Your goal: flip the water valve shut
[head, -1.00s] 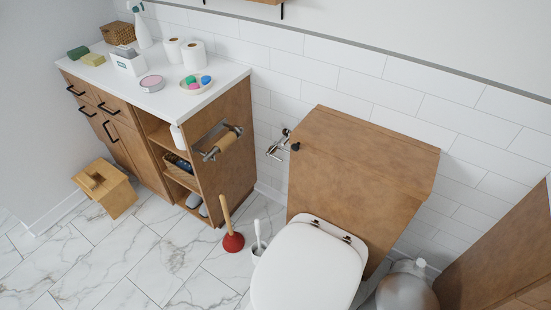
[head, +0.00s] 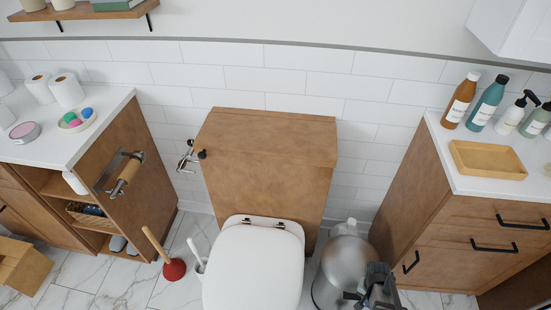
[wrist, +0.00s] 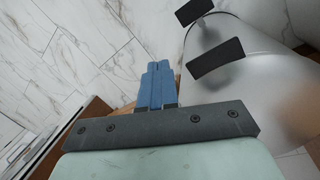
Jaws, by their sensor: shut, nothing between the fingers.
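The water valve (head: 186,156) is a small chrome fitting on the tiled wall, just left of the wooden toilet tank (head: 265,170). I cannot tell the valve's exact lever position at this size. My gripper (head: 372,290) is low at the bottom right of the head view, in front of the metal bin and far from the valve. In the wrist view its blue fingers (wrist: 155,86) are together, shut and empty. The valve is not in the wrist view.
The toilet's white lid (head: 253,268) is down. A red plunger (head: 174,270) and a white toilet brush (head: 199,265) stand left of it. A metal bin (head: 335,275) stands right of it. Wooden cabinets flank both sides; a paper-roll holder (head: 122,172) juts from the left one.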

